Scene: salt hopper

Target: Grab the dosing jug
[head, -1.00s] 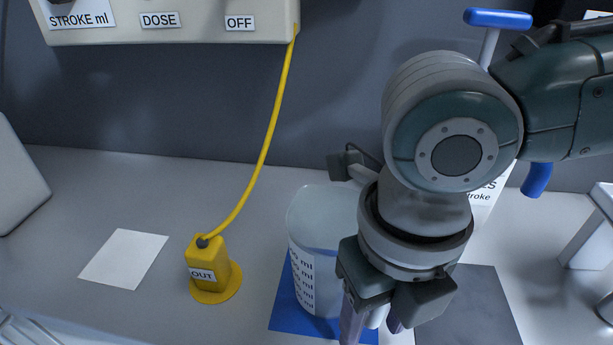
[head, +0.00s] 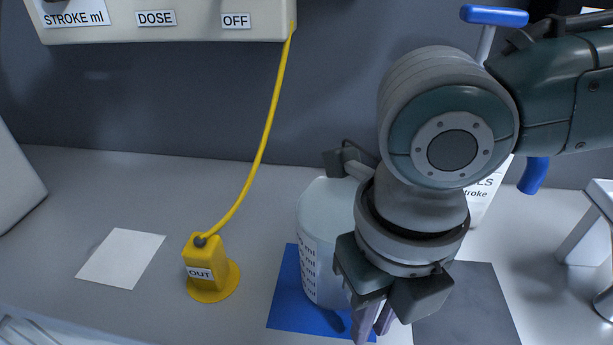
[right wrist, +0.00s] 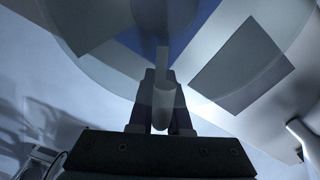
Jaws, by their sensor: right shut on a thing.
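The dosing jug (head: 317,243) is a clear, pale container with printed ml marks on its side. In the head view it is at the centre, over a blue mat (head: 288,306), and looks lifted slightly off it. My right gripper (head: 371,326) is in front of the jug's right side, partly covering it. In the right wrist view its fingers (right wrist: 162,104) are closed around the jug's pale upright handle (right wrist: 165,103). My left gripper is not in view.
A yellow OUT plug (head: 207,266) on a yellow cable stands left of the jug. A white sheet (head: 121,258) lies further left. A dark grey mat (head: 467,308) is at the right. A blue-handled lever (head: 494,17) rises behind my right arm.

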